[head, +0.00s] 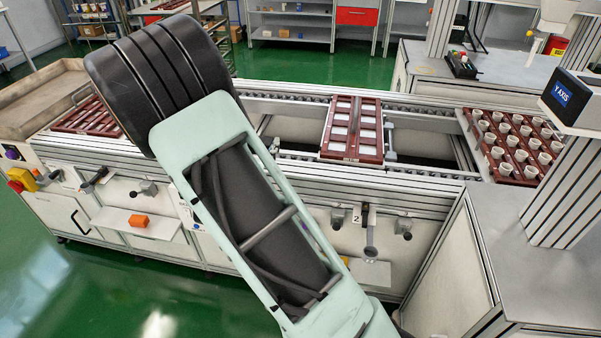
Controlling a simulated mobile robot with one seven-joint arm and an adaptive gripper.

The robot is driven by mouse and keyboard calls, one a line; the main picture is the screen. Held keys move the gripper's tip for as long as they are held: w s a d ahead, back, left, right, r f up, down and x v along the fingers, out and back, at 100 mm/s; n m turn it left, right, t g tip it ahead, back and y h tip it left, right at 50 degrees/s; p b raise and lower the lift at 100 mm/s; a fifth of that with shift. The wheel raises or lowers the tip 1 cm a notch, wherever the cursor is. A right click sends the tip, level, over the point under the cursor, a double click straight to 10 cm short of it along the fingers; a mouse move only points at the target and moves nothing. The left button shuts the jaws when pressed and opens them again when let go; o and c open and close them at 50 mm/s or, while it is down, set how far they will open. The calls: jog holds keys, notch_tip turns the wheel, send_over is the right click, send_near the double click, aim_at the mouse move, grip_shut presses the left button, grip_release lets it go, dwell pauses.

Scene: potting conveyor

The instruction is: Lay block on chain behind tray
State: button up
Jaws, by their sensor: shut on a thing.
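A dark red tray with pale square pockets (353,148) sits across the conveyor in the middle of the view. The chain (291,98) runs along the far rail of the conveyor, on both sides of this tray. My arm crosses the view from the bottom centre to the upper left and covers part of the conveyor. My gripper is not visible, so anything it holds is hidden too.
Another dark red tray (88,118) lies at the conveyor's left end, partly behind my arm. A tray with several white pots (487,172) stands at the right end. A second ledge (367,272) is at the front. A grey bench (530,210) and post stand at the right.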

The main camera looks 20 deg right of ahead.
jog(key=w+d+b, duration=0.2)
jog(key=d+b, duration=0.1)
jog(key=b, duration=0.2)
send_over(301, 159)
jog(key=a, duration=0.1)
notch_tip(301, 159, down, 9)
jog(key=shift+s+r, duration=0.15)
jog(key=shift+r, duration=0.05)
jog(key=f, duration=0.2)
jog(key=d+f+b, duration=0.1)
jog(key=shift+f, duration=0.4)
jog(key=shift+a+f, duration=0.1)
jog(key=shift+f, duration=0.1)
jog(key=shift+f+b, duration=0.35)
jog(key=shift+b, duration=0.1)
jog(key=shift+f+b, duration=0.2)
jog(key=shift+b, duration=0.1)
